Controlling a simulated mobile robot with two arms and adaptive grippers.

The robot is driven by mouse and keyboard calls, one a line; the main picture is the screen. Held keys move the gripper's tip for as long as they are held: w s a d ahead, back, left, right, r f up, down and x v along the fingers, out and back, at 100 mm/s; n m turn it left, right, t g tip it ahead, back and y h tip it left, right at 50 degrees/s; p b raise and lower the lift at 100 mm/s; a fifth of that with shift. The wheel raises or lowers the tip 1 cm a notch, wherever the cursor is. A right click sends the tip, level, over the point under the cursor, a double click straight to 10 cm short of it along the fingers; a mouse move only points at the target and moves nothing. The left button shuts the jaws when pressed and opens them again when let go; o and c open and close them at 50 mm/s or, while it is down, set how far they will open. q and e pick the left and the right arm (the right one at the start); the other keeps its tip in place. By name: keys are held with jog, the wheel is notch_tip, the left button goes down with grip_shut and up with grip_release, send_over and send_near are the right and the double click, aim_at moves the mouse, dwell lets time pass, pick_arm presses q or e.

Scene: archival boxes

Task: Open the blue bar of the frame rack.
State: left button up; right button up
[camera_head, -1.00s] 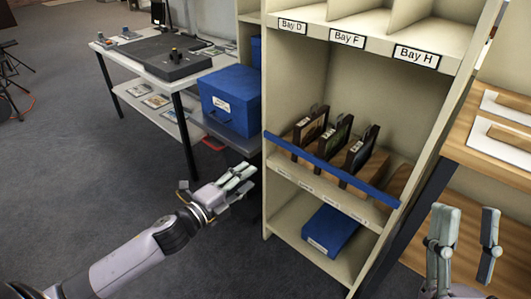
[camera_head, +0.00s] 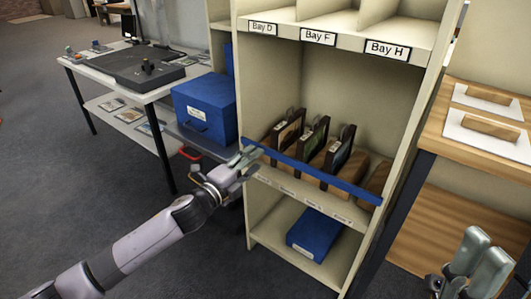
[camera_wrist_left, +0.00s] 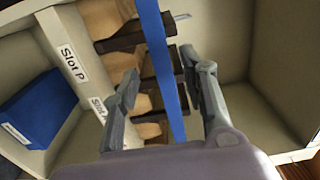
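The blue bar (camera_head: 315,172) runs slanting across the front of the frame rack (camera_head: 372,172), before several dark picture frames (camera_head: 314,140). My left gripper (camera_head: 245,160) is at the bar's left end. In the left wrist view, the bar (camera_wrist_left: 163,65) passes between the two spread fingers of my left gripper (camera_wrist_left: 168,80), with a gap on each side. Dark frame parts (camera_wrist_left: 122,40) show behind it. My right gripper (camera_head: 482,258) is low at the right, empty, its fingers apart and partly overlapping in view.
A blue box (camera_head: 316,233) lies on the shelf below the bar; another blue box (camera_head: 205,107) stands left of the rack. A white table (camera_head: 105,72) with a dark device is at the left. A wooden shelf unit (camera_head: 470,133) stands at the right. Grey floor is free in front.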

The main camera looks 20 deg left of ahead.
aim_at(266, 154)
pick_arm(q)
jog(key=shift+b+x, duration=0.6)
jog(key=shift+x, duration=2.6)
grip_shut()
